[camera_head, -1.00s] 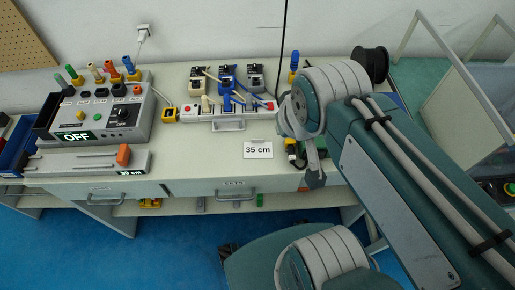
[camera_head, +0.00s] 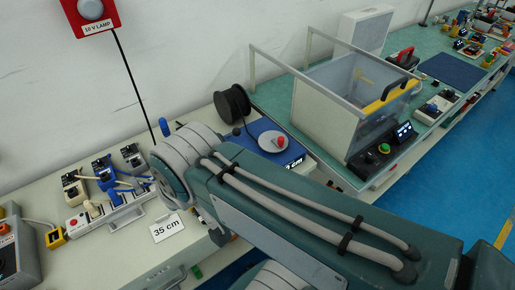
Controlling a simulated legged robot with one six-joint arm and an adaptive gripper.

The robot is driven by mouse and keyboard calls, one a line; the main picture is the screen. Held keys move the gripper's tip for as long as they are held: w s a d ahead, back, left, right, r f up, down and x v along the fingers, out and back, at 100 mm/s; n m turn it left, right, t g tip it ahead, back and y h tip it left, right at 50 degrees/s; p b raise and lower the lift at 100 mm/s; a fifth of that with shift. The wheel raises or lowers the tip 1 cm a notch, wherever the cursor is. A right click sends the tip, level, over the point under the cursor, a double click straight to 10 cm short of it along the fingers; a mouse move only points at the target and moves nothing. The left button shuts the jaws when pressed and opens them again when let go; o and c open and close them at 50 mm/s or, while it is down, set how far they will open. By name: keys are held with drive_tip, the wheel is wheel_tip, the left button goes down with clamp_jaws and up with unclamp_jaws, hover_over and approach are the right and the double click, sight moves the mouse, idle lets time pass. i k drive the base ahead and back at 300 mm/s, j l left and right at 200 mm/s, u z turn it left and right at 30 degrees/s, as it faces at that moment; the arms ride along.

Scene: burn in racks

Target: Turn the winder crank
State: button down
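The winder's crank (camera_head: 268,143) is a pale disc with a red knob, on the right part of the bench. It lies on a blue base (camera_head: 262,130) with a "cm" label at its front edge. A black spool (camera_head: 232,104) stands behind and left of the disc. My arm crosses in front, and its teal and grey links hide part of the base. My gripper (camera_head: 215,232) is mostly hidden by the arm, left of and nearer than the crank and apart from it. Its fingers cannot be made out.
A clear-walled enclosure (camera_head: 345,110) with a yellow-edged lid stands right of the winder. Several small devices with blue and white leads (camera_head: 108,175) sit at left. A "35 cm" card (camera_head: 167,227) lies on the bench front. A red lamp box (camera_head: 90,12) hangs on the wall.

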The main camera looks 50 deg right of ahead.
sight(271, 141)
drive_tip(key=z, duration=1.7)
drive_tip(key=k+l+u, duration=0.1)
drive_tip(key=k+l, duration=0.4)
drive_tip(key=k, duration=0.25)
drive_tip(key=k+l+u, duration=0.15)
drive_tip(key=i+l+z, duration=0.15)
drive_tip(key=i, duration=0.8)
